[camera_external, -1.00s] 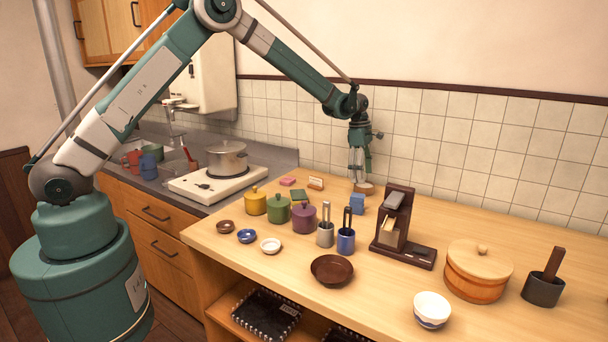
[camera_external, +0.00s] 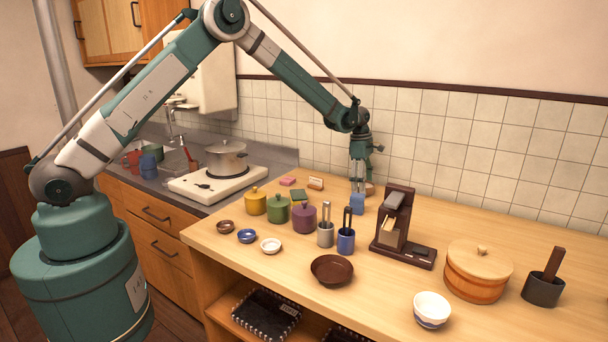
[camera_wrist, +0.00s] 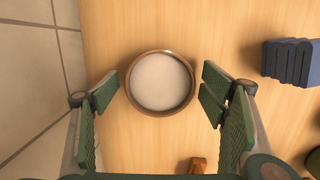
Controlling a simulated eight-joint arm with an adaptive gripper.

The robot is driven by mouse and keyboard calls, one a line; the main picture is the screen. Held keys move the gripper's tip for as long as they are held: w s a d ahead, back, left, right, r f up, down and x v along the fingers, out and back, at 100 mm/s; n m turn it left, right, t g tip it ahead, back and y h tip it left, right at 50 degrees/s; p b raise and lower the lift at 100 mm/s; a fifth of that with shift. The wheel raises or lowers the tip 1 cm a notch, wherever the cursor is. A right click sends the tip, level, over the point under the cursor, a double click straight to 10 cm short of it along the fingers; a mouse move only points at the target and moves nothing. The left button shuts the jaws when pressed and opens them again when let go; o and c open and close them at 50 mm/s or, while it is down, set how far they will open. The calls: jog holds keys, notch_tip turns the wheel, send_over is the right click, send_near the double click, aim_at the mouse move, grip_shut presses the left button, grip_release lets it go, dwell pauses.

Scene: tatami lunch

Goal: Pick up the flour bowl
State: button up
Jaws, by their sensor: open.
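The flour bowl (camera_wrist: 160,83) is a small round bowl with a brown rim and a white, powdery fill. In the wrist view it sits upright on the wooden counter, between my spread fingers. My gripper (camera_wrist: 160,93) is open and empty, with one finger on each side of the bowl and a gap on both sides. In the external view my gripper (camera_external: 358,188) points down at the back of the counter. The bowl (camera_external: 371,188) is partly hidden behind it there. I cannot tell the exact height of the fingertips over the counter.
A blue block-like stack (camera_wrist: 290,62) stands right of the bowl in the wrist view. A small brown object (camera_wrist: 198,165) is at the bottom edge. The tiled wall (camera_wrist: 35,70) is close on the left. A dark wooden stand (camera_external: 397,225) is nearby in the external view.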

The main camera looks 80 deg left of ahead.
dwell(0.4)
jog(key=c, duration=1.1)
jog(key=shift+r, duration=0.1)
jog(key=shift+c, duration=0.2)
notch_tip(320, 180, up, 10)
